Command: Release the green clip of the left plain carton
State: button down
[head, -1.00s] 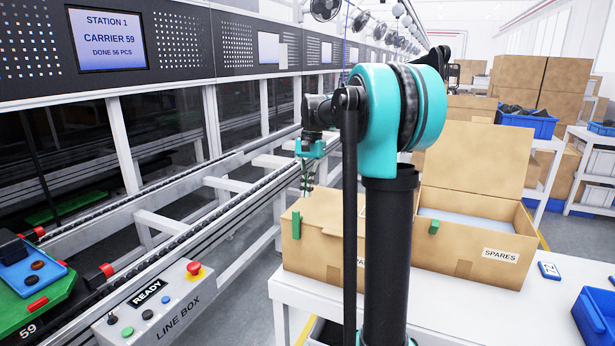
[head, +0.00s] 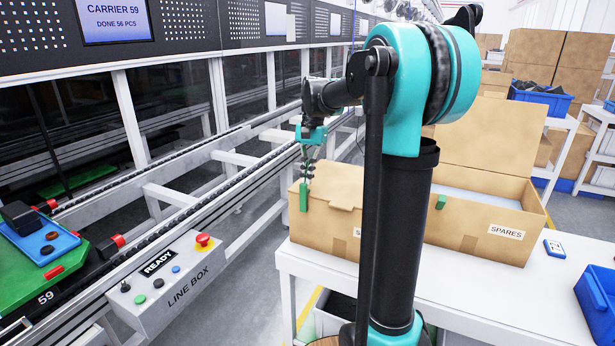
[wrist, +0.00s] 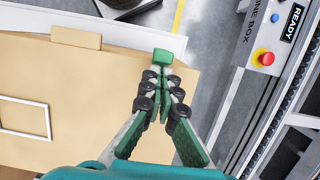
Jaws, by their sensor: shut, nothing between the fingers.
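The left plain carton (head: 325,225) stands on the white table with its lid down; my arm hides its right part. Its green clip (head: 303,198) hangs upright at the left end of the front edge. It also shows in the wrist view (wrist: 169,56) at the carton's corner. My gripper (head: 307,172) is just above the clip, pointing down, with its fingers together and nothing between them. In the wrist view, the fingertips (wrist: 162,78) are right beside the clip. I cannot tell whether they touch it.
The carton marked SPARES (head: 480,238) stands to the right with its lid up and its own green clip (head: 441,202). A grey line box (head: 170,280) with a red button and the conveyor rail (head: 200,205) lie left of the table. A blue bin (head: 595,305) sits at the right.

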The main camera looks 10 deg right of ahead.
aim_at(302, 194)
jog(key=shift+s+a, duration=0.15)
jog(key=shift+s, duration=0.1)
jog(key=shift+s+a+r+t+h, duration=0.1)
jog(key=shift+t+h, duration=0.2)
jog(key=shift+t, duration=0.1)
jog(key=shift+s+a+t+h, duration=0.9)
jog(key=shift+s+a+t, duration=0.05)
jog(key=shift+s+t, duration=0.35)
jog(key=s+t+h, duration=0.1)
jog(key=s+a+t+h, duration=0.1)
jog(key=shift+s+a+f+t, duration=0.15)
jog(key=shift+a+f+t, duration=0.15)
jog(key=shift+f+t, duration=0.1)
jog(key=shift+w+d+f, duration=0.15)
jog(key=shift+w+d, duration=0.3)
jog(key=shift+w, duration=0.2)
